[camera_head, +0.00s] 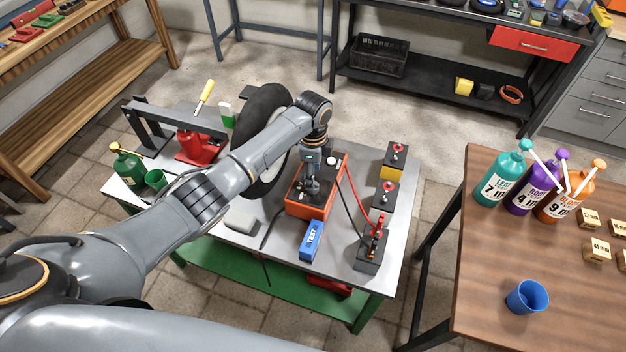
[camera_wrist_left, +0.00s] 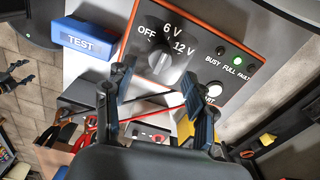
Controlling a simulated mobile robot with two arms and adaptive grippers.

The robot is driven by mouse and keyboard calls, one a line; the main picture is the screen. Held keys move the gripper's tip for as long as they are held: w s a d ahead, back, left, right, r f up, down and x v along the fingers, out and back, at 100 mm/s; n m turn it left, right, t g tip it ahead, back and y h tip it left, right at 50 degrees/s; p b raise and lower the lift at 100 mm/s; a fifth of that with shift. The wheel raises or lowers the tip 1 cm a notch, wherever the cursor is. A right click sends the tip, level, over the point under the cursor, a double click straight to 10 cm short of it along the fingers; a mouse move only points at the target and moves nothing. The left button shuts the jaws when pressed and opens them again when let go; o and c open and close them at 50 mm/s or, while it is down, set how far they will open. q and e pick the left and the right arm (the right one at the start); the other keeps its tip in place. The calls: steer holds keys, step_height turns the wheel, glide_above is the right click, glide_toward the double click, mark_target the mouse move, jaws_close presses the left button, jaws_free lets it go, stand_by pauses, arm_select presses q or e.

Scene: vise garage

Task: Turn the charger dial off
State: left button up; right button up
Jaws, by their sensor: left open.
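The charger (camera_head: 308,207) is an orange box with a dark face on the metal-topped table. In the left wrist view its face (camera_wrist_left: 190,25) carries a grey dial (camera_wrist_left: 160,62) with OFF, 6 V and 12 V around it. The dial's pointer seems to face the upper side near 6 V; I cannot tell exactly. The FULL light (camera_wrist_left: 238,60) is green. My left gripper (camera_head: 311,190) is over the charger, and in the wrist view its open fingers (camera_wrist_left: 158,100) stand apart just below the dial, holding nothing. In the head view the gripper covers the dial.
A blue TEST box (camera_head: 311,241) lies beside the charger. Battery posts (camera_head: 372,250) with red and black cables stand to its right. A tyre (camera_head: 262,135), a red jack (camera_head: 198,147) and a green oil can (camera_head: 127,163) are behind and left. Bottles stand on the wooden table (camera_head: 490,290).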

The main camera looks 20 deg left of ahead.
arm_select(q)
steer(key=shift+f, duration=2.25)
steer(key=c, duration=1.1)
steer(key=shift+c, duration=0.2)
